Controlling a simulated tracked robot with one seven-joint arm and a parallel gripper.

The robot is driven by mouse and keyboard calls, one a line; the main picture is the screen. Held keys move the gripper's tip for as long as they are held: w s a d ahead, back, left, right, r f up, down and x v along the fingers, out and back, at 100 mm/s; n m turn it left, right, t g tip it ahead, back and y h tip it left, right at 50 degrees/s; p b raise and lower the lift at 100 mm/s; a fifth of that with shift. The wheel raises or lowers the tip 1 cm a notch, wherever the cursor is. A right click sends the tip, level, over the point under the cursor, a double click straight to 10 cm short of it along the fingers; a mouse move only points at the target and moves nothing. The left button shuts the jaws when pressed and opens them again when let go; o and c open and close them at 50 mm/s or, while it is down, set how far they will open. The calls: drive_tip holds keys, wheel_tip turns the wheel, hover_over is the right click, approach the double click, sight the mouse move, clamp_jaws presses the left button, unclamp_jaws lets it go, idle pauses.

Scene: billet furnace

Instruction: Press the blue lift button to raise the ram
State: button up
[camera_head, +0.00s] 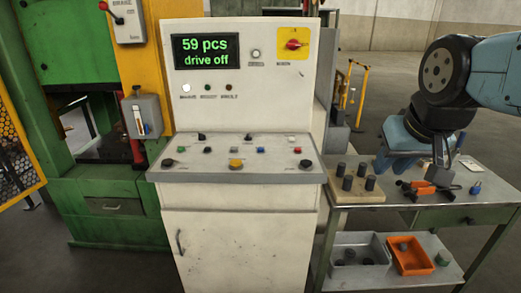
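The white control console (238,180) stands in the middle with a sloping panel of small buttons. My gripper (438,178) hangs at the right over the workbench, well apart from the panel. Its fingertips are not clear against the bench items, so I cannot tell whether it is open or shut.
The display (206,51) reads "59 pcs drive off". The green workbench (480,214) holds a peg block (355,196), an orange item (424,187) and a blue padlock (476,188). A green press (110,200) stands left.

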clamp_jaws()
idle(1.4)
